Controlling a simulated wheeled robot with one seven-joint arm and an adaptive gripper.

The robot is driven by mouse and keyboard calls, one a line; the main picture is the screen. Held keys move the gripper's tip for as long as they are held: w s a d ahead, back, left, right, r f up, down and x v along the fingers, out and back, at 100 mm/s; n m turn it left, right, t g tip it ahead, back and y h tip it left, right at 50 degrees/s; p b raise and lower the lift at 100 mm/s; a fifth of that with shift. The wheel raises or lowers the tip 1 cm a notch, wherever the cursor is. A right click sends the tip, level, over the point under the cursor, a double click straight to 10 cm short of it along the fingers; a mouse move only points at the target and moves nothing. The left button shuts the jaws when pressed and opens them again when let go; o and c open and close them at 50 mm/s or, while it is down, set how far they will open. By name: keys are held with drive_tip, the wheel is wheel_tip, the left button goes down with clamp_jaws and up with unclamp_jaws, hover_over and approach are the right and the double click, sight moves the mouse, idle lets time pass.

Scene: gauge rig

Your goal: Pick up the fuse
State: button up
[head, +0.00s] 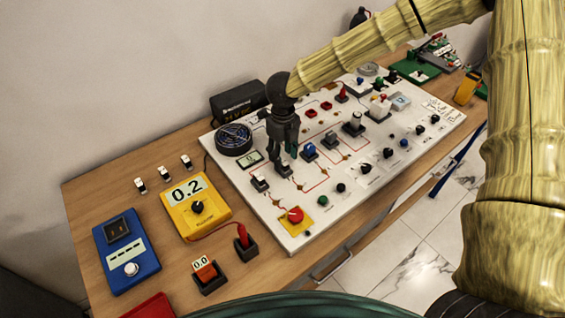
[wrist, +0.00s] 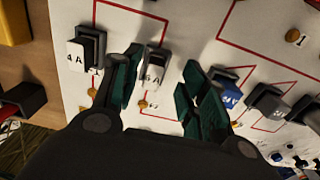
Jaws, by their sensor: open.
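My gripper (head: 284,160) is open above the white board (head: 330,195), fingers pointing down. In the wrist view its two green-padded fingers (wrist: 160,78) stand either side of a black block with a white label (wrist: 154,72), which appears to read 6A and looks like a fuse. The block sits upright on the board, and I cannot tell whether the fingers touch it. In the head view its whitish part (head: 283,170) shows just below the fingertips. A similar block labelled 4A (wrist: 84,50) stands to the left in the wrist view. The gripper holds nothing.
A blue block (wrist: 226,92) and a grey block (wrist: 266,98) stand right of the fingers. A red button on a yellow base (head: 295,217), a yellow meter (head: 194,207) and a blue meter (head: 126,255) are nearby. Several small black-and-white parts (head: 162,173) stand on the wooden table.

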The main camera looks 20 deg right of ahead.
sight(284, 166)
drive_tip(key=shift+s+a+f+p, duration=0.1)
drive_tip(key=shift+s+f+p, duration=0.2)
drive_tip(key=shift+s+f, duration=0.4)
drive_tip(key=shift+s, duration=0.2)
drive_tip(key=shift+f, duration=0.2)
drive_tip(key=shift+w+f, duration=0.4)
drive_tip(key=shift+w, duration=0.05)
drive_tip(key=shift+s+r, duration=0.25)
drive_tip(key=shift+s, duration=0.05)
drive_tip(key=c, duration=0.7)
drive_tip(key=shift+w+f, duration=0.1)
clamp_jaws()
